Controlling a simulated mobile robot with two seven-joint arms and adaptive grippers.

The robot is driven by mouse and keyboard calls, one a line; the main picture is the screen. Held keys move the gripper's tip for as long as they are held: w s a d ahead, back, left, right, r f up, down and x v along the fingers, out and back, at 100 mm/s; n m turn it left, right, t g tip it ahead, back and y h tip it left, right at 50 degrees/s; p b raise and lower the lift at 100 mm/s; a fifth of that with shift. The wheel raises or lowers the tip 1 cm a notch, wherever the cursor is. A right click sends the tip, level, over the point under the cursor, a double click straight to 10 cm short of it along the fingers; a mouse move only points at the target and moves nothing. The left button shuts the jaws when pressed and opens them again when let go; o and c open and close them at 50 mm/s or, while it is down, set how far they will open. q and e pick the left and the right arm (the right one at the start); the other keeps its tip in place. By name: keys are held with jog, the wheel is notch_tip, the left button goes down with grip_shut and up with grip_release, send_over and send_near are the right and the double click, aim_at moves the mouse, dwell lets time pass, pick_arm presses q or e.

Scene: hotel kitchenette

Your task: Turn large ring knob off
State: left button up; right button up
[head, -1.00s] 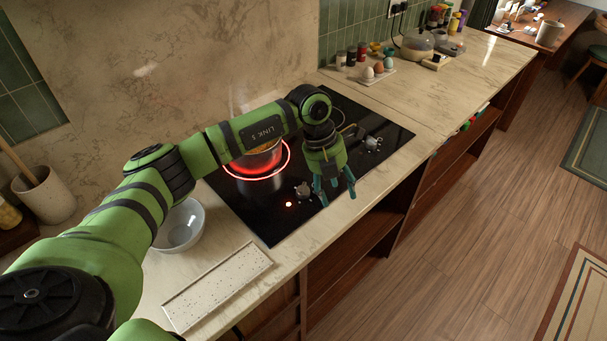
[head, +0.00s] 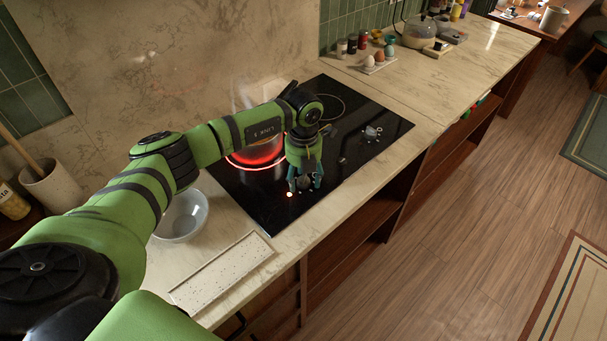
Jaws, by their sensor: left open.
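The black glass cooktop (head: 355,155) is set in the pale counter. The second knob (head: 372,132) stands farther right, clear of the gripper. My right gripper is not in view.
A glass bowl (head: 181,217) and a speckled white tray (head: 222,274) are left of the cooktop. Eggs in a holder (head: 378,63) and spice jars (head: 352,44) stand behind it.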

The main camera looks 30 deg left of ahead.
pick_arm(q)
jog(key=c, duration=1.2)
jog(key=shift+o, duration=0.2)
jog(key=n, duration=0.5)
jog(key=shift+n+b, duration=0.3)
jog(key=shift+n, duration=0.1)
jog(key=n, duration=0.6)
